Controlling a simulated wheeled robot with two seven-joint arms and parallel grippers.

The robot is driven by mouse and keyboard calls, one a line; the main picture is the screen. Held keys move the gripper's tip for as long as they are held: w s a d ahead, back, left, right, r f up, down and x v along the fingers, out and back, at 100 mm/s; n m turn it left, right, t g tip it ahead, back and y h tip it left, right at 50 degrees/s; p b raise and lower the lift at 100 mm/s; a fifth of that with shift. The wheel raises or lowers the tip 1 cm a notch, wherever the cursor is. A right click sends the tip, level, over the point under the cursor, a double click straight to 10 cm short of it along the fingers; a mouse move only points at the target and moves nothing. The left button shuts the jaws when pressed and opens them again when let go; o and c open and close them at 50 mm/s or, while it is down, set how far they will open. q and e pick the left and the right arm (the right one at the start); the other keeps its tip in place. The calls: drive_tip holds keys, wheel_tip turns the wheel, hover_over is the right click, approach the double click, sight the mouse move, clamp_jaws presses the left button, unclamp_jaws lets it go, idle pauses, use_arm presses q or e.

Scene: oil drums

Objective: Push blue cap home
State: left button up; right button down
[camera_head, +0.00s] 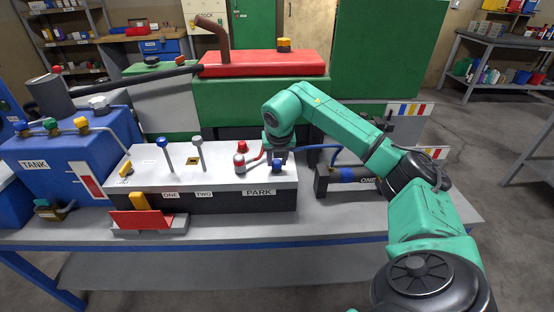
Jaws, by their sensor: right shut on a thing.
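The blue cap (278,166) shows at the right end of the white-topped box labelled PARK (225,170), just below my right gripper (277,154). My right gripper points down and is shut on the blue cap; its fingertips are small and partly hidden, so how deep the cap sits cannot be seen. My left gripper is not in view.
A blue tank (60,160) with coloured taps is at the left. Green machinery (260,105) stands behind.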

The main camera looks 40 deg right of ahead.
drive_tip(key=shift+f, duration=0.4)
drive_tip(key=shift+c, duration=2.2)
unclamp_jaws()
drive_tip(key=shift+r, duration=0.1)
